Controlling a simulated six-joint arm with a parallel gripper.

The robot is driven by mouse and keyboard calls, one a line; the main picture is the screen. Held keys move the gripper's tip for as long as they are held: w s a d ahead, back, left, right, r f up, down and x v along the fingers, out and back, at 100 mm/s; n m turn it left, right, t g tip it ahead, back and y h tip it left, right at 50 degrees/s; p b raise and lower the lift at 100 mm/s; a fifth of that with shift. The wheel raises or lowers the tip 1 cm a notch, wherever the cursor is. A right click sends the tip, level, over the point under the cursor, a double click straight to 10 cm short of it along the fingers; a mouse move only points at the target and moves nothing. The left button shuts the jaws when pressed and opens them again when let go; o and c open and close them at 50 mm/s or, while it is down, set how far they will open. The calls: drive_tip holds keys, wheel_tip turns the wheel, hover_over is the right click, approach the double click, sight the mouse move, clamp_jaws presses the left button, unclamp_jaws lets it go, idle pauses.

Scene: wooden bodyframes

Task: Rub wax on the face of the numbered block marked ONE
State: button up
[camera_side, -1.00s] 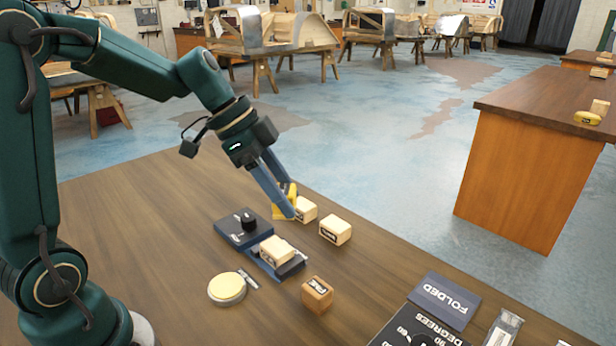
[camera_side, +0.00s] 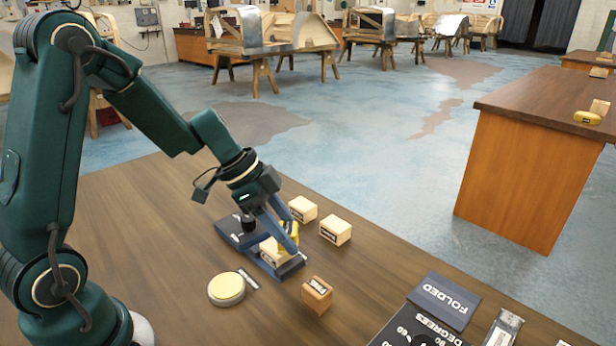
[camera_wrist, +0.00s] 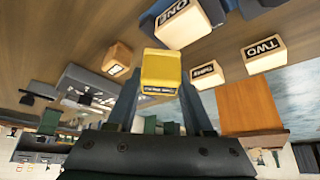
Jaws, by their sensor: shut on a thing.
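A pale wooden block marked ONE (camera_wrist: 186,20) shows at the top of the wrist view. In the side view, a pale block (camera_side: 270,251), apparently this one, sits in the dark blue holder (camera_side: 288,271). My gripper (camera_side: 290,249) is shut on a yellow block (camera_wrist: 162,70), apparently the wax, which has a dark label. The yellow block (camera_side: 288,236) is beside the pale block in the side view, partly hidden by my fingers. I cannot tell whether the two touch.
Two pale blocks, one marked TWO (camera_wrist: 265,54), stand behind the holder. A browner block (camera_side: 317,295) stands in front of it. A round yellow-topped tin (camera_side: 227,289) is at the left. Dark printed sheets, one reading FOLDED (camera_side: 444,300), lie at the right.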

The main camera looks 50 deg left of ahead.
sight(286, 228)
drive_tip(key=shift+a+f, duration=0.1)
drive_tip(key=shift+f, duration=0.75)
drive_tip(key=a, duration=0.6)
drive_tip(key=shift+s+a+r, duration=0.1)
drive_tip(key=shift+a+r, duration=0.1)
drive_tip(key=shift+r, duration=0.2)
drive_tip(key=shift+s+d+r, duration=0.1)
drive_tip(key=shift+d+r, duration=0.05)
drive_tip(key=shift+d, duration=2.95)
drive_tip(key=shift+r, duration=0.3)
drive_tip(key=shift+w+d, duration=0.2)
drive_tip(key=shift+w, duration=0.05)
drive_tip(key=shift+s+r, duration=0.1)
drive_tip(key=shift+r, duration=2.95)
drive_tip(key=shift+f, duration=0.15)
